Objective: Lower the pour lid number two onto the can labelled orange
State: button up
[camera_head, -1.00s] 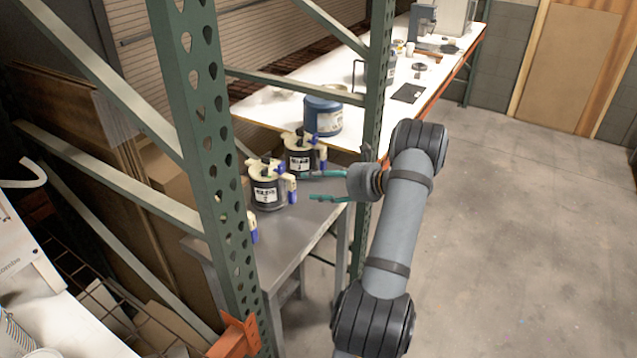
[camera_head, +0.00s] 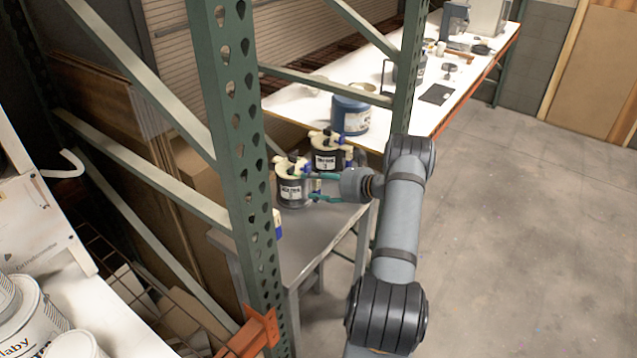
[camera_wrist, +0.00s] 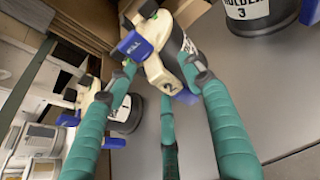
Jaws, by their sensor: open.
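Pour lid number two (camera_wrist: 160,70), cream with blue handles and a "2" on it, sits on a dark holder can; its lid shows in the head view (camera_head: 291,168). My gripper (camera_head: 317,188) is open, its teal fingers reaching from the right to this front holder. In the wrist view my gripper (camera_wrist: 160,72) has fingers on both sides of the lid; I cannot tell whether they touch it. No can can be read as orange.
Holder 3 (camera_wrist: 248,14) stands close by, and another lidded holder (camera_wrist: 126,112) is at left. The grey table (camera_head: 318,234) holds them. A green rack post (camera_head: 240,130) stands left of them. A blue can (camera_head: 350,115) is on the white bench behind. White cans (camera_head: 32,318) are lower left.

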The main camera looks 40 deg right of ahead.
jog(key=shift+c, duration=1.1)
grip_shut()
jog(key=shift+c, duration=2.3)
grip_release()
grip_shut()
jog(key=shift+r, duration=0.15)
jog(key=shift+r, duration=0.4)
jog(key=shift+d, duration=0.1)
